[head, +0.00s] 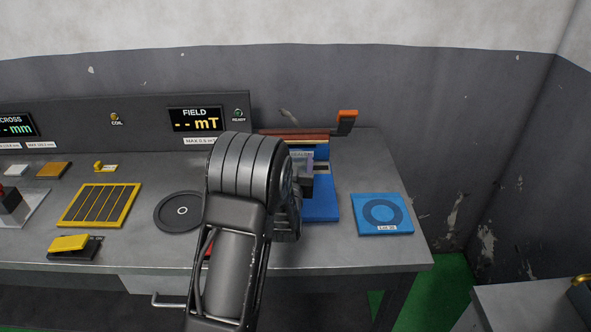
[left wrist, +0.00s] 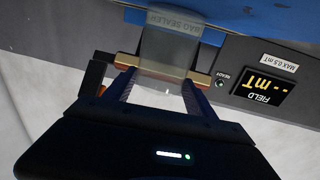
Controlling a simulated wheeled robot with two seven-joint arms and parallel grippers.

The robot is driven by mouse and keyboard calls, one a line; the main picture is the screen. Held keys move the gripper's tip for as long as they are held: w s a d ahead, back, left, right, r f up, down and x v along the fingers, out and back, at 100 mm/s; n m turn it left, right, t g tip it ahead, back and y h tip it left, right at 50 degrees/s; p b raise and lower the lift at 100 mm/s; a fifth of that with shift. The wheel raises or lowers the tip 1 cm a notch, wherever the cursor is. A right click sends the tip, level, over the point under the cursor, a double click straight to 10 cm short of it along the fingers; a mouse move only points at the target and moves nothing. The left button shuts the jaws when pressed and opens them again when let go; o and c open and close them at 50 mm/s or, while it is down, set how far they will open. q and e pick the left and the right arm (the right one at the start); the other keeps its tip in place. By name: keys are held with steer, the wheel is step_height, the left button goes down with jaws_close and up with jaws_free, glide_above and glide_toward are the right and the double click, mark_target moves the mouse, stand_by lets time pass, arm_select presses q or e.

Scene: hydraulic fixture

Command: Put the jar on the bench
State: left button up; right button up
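My left gripper (left wrist: 160,92) is over the right part of the bench (head: 345,255), in front of the bag sealer (head: 320,208). In the left wrist view its two fingers are apart, with a clear, see-through thing between them that looks like the jar (left wrist: 170,55). The fingers appear to touch it on both sides. The bag sealer's label shows through it. In the head view my left arm hides most of the gripper and the jar. My right gripper is in neither view.
A blue pad with a ring (head: 381,214) lies at the bench's right end. A dark round plate (head: 180,212) and a yellow slotted tray (head: 99,206) lie to the left. The sealer's orange-tipped lever (head: 347,117) sticks up at the back. Bare bench shows along the front.

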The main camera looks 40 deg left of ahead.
arm_select(q)
steer(key=c, duration=1.1)
steer(key=shift+r+b, duration=0.35)
steer(key=shift+r, duration=4.7)
steer(key=shift+c, duration=0.2)
